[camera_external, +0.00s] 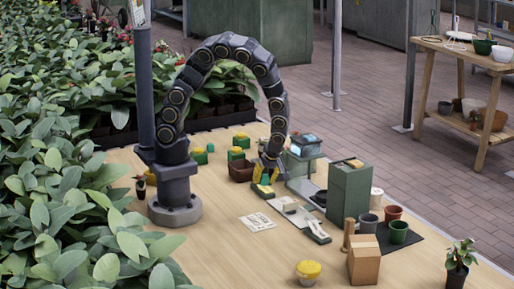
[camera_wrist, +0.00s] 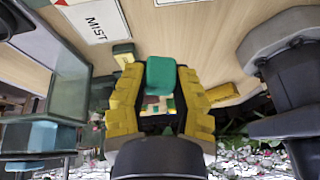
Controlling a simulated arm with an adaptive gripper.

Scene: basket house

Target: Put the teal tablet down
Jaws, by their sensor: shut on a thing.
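The teal tablet (camera_wrist: 160,74) is a small rounded block between the yellow fingertips of my gripper (camera_wrist: 159,84) in the wrist view. My gripper is shut on it. In the external view my gripper (camera_external: 267,174) points down over the middle of the wooden table (camera_external: 215,235), just above a yellow-and-green block (camera_external: 264,191). Only a little teal shows between the fingers there. I cannot tell whether the tablet touches anything below.
A brown bin (camera_external: 241,170) stands just left of my gripper. Several yellow-and-green blocks lie behind it. A glass-sided stand (camera_external: 305,160) and a green cabinet (camera_external: 349,190) stand to the right. A white card (camera_external: 257,222) lies in front; the front-left tabletop is clear.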

